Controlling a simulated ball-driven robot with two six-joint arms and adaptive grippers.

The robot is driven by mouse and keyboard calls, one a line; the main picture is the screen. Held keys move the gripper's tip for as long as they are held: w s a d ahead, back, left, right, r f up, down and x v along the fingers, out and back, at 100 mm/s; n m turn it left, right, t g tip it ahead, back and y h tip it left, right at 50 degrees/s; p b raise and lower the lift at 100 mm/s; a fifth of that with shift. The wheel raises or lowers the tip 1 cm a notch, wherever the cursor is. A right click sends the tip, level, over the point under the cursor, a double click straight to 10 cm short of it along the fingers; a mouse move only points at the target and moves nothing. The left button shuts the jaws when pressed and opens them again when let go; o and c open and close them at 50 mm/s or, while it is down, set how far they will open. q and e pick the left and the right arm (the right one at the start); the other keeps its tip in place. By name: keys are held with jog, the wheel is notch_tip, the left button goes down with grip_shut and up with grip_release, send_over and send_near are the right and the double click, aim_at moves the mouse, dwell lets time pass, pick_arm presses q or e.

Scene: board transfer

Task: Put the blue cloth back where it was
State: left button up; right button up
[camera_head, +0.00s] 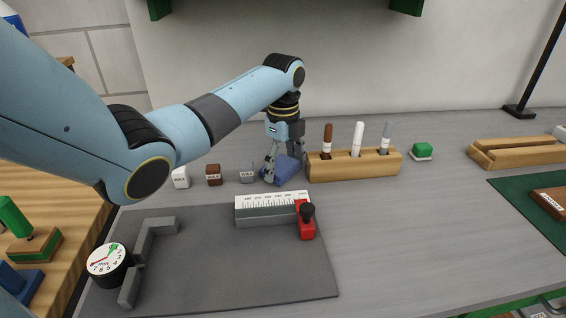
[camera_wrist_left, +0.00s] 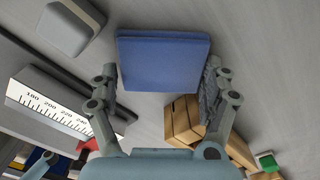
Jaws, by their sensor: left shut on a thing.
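The blue cloth (camera_head: 285,171) is a folded flat pad at the back middle of the grey table, between a small grey block and a wooden pen holder. My left gripper (camera_head: 284,174) points down over it, with a finger on each side. In the left wrist view the cloth (camera_wrist_left: 164,61) lies between the fingertips of my left gripper (camera_wrist_left: 163,80), which is shut on it. I cannot tell whether the cloth touches the table. My right gripper is not in view.
The wooden holder (camera_head: 352,166) with three markers stands close right of the cloth. Small labelled blocks (camera_head: 214,174) stand to the left. Table right of the plate is clear.

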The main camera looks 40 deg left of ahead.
aim_at(283, 167)
pick_arm(q)
jog(key=o, duration=1)
notch_tip(283, 167, up, 12)
jog(key=shift+r, duration=0.1)
dwell(0.4)
